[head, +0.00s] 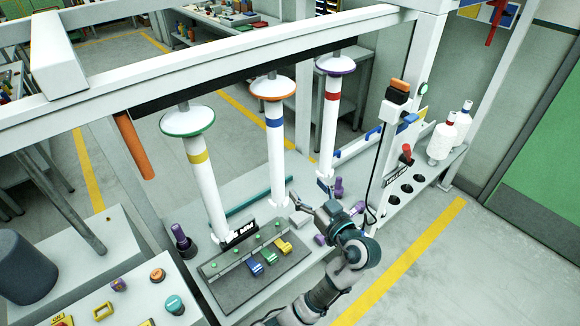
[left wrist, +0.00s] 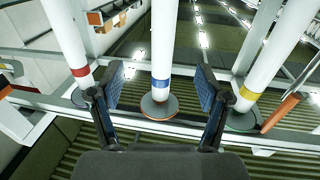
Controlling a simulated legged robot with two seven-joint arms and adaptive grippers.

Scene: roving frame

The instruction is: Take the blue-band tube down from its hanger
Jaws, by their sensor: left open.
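The blue-band tube (head: 276,165) hangs upright in the middle of three white tubes, under an orange-rimmed disc (head: 272,88) on the overhead beam. My left gripper (head: 311,197) is open and empty, to the right of this tube's lower end. In the left wrist view the blue-band tube (left wrist: 161,45) shows in the gap between the spread fingers of the left gripper (left wrist: 159,72). Contact is not visible there, and I cannot tell how deep the tube is between them. My right gripper is in neither view.
The yellow-band tube (head: 207,187) hangs at left and the red-band tube (head: 329,130) at right, both close by. Below stands a grey panel (head: 225,290) with coloured levers. A white post (head: 392,130) with a cable rises to the right of my left arm.

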